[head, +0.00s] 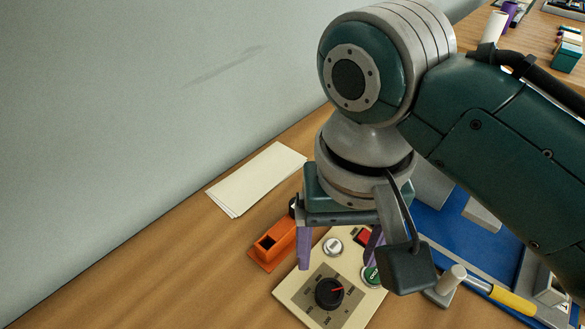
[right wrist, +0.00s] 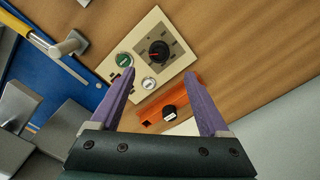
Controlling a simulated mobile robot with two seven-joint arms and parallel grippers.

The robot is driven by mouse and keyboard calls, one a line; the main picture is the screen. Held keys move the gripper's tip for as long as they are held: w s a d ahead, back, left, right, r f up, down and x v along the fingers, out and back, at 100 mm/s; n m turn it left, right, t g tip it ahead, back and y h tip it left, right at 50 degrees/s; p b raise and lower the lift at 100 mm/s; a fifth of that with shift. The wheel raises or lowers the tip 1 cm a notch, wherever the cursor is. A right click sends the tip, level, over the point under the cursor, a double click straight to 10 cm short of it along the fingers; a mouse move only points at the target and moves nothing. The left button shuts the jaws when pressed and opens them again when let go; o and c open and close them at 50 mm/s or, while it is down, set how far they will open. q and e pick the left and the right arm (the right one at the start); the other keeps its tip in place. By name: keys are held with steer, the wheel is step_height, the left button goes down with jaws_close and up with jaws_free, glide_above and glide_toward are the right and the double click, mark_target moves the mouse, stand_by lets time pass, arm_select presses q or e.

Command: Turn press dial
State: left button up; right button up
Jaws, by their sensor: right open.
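The black press dial (head: 329,292) with a red pointer sits on a beige control panel (head: 291,293) on the table, with printed marks around it. In the right wrist view the dial (right wrist: 158,51) lies just beyond the gap between the fingertips. My right gripper (head: 338,264) is open and empty, pointing down above the panel's back part, its purple fingers apart. The dial is in front of the fingers and not between them. The panel also carries a silver key-like knob (head: 332,246), a green button (head: 371,275) and a red switch (head: 364,236). My left gripper is out of view.
An orange holder (head: 270,248) with a black-topped piece stands left of the panel. White papers (head: 257,179) lie behind it near the wall. A blue base (head: 440,228) with grey metal parts and a yellow-handled tool (head: 513,301) is at right. The table left is clear.

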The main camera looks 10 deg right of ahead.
mark_target(331, 291)
step_height(331, 291, down, 8)
steer(key=b, duration=0.2)
steer(key=shift+s+d+f+b, duration=0.1)
steer(key=shift+s+f+b, duration=0.1)
steer(key=shift+b, duration=0.1)
steer(key=shift+w+f, duration=0.1)
steer(key=shift+f, duration=0.55)
steer(key=shift+c, duration=1.2)
jaws_close()
